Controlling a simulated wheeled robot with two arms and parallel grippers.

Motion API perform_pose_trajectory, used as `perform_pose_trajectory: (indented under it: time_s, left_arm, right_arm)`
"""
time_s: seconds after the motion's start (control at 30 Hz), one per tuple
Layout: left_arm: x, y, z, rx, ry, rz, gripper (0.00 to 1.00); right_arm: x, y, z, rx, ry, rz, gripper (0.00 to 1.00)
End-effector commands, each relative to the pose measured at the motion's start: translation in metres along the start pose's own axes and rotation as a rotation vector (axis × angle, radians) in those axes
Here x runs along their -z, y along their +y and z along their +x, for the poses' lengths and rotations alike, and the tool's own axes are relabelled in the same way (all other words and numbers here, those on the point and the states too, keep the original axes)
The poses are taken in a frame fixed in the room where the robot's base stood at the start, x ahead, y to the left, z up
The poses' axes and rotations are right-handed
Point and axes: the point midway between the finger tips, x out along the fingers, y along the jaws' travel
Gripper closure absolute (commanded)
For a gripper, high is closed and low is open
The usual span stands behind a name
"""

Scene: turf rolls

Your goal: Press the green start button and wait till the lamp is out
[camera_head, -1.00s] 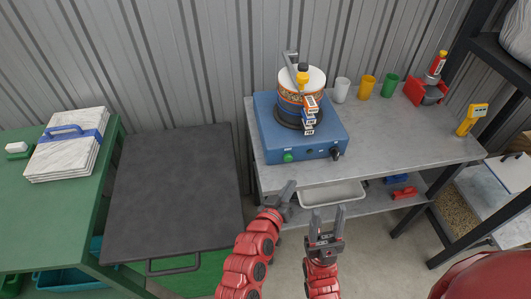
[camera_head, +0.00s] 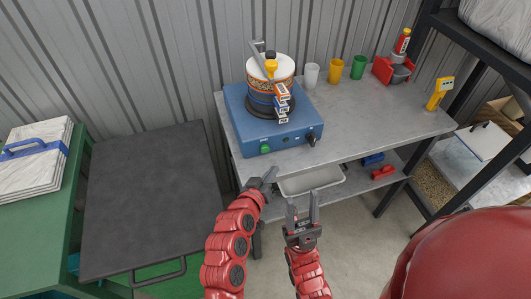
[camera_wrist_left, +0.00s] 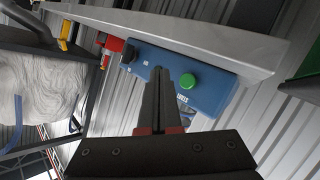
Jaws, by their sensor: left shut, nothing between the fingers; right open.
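The blue machine (camera_head: 240,115) stands on the grey bench, with a round drum (camera_head: 270,72) on top. The green start button (camera_head: 265,149) is on its front face at the left, beside a black knob (camera_head: 310,140). In the left wrist view the green button (camera_wrist_left: 188,81) shows just beyond and right of my left fingertips. My left gripper (camera_head: 268,178) is shut and empty, below and in front of the button, apart from it in the head view. My right gripper (camera_head: 302,212) is open and empty, lower and to the right. I cannot make out a lit lamp.
White, orange and green cups (camera_head: 336,70) stand at the back of the bench. A white tray (camera_head: 312,180) sits on the shelf below. A dark cart top (camera_head: 150,200) and a green table (camera_head: 60,225) are at left. A black rack is at right.

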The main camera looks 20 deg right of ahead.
Motion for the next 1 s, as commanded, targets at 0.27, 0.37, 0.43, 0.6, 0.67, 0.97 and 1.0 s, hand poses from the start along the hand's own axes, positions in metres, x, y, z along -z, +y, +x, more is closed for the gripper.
perform_pose_trajectory:
  time_s: [0.27, 0.37, 0.43, 0.6, 0.67, 0.97, 1.0]
  left_arm:
    - [0.015, -0.020, 0.026, 0.001, -0.001, 0.000, 1.00]
    - [0.019, -0.023, 0.031, 0.000, -0.003, 0.000, 1.00]
    - [0.022, -0.025, 0.033, 0.000, -0.002, 0.000, 1.00]
    - [0.025, -0.025, 0.034, 0.000, -0.002, 0.000, 1.00]
    - [0.025, -0.025, 0.034, 0.000, -0.002, 0.000, 1.00]
    - [0.025, -0.025, 0.034, 0.000, -0.002, 0.000, 1.00]
    - [0.025, -0.025, 0.034, 0.000, -0.002, 0.000, 1.00]
  right_arm:
    - [-0.003, -0.001, -0.020, 0.000, 0.000, 0.000, 0.53]
    - [-0.004, -0.001, -0.024, 0.000, 0.000, 0.000, 0.53]
    - [-0.004, -0.001, -0.025, 0.000, 0.000, 0.000, 0.53]
    - [-0.004, -0.001, -0.025, 0.000, 0.000, 0.000, 0.53]
    - [-0.004, -0.001, -0.025, 0.000, 0.000, 0.000, 0.53]
    - [-0.004, -0.001, -0.025, 0.000, 0.000, 0.000, 0.53]
    - [-0.004, -0.001, -0.025, 0.000, 0.000, 0.000, 0.53]
